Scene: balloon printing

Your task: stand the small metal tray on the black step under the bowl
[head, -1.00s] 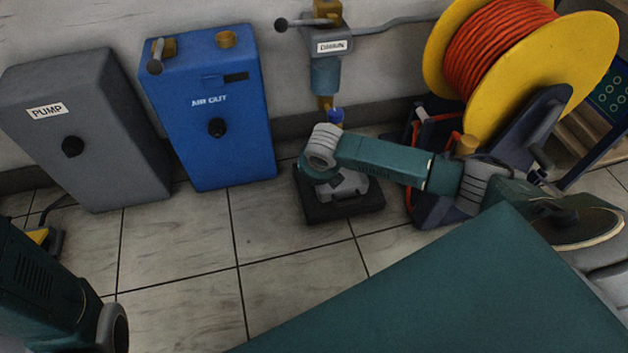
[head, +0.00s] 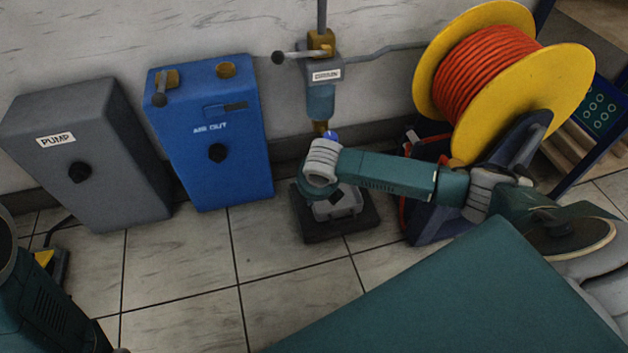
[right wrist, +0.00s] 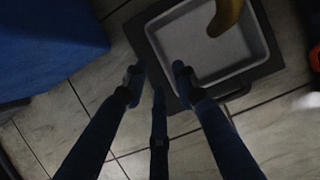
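The small metal tray (head: 342,206) sits on the black step (head: 330,233), below the teal bowl (head: 320,103) with its brass drain end. In the right wrist view the tray (right wrist: 161,45) looks empty and lies within the outline of the black step (right wrist: 269,62); a brass piece hangs over its far part. My right gripper (right wrist: 155,80) is open, its two fingers apart just off the tray's near left corner, with nothing seen between them. In the head view my right wrist hides this gripper and part of the tray. My left arm shows at the left edge; its gripper is out of view.
A blue AIR OUT box (head: 215,170) and a grey PUMP box (head: 95,175) stand left along the wall. A yellow reel of orange hose (head: 485,80) stands close on the right. The tiled floor (head: 180,265) in front is clear.

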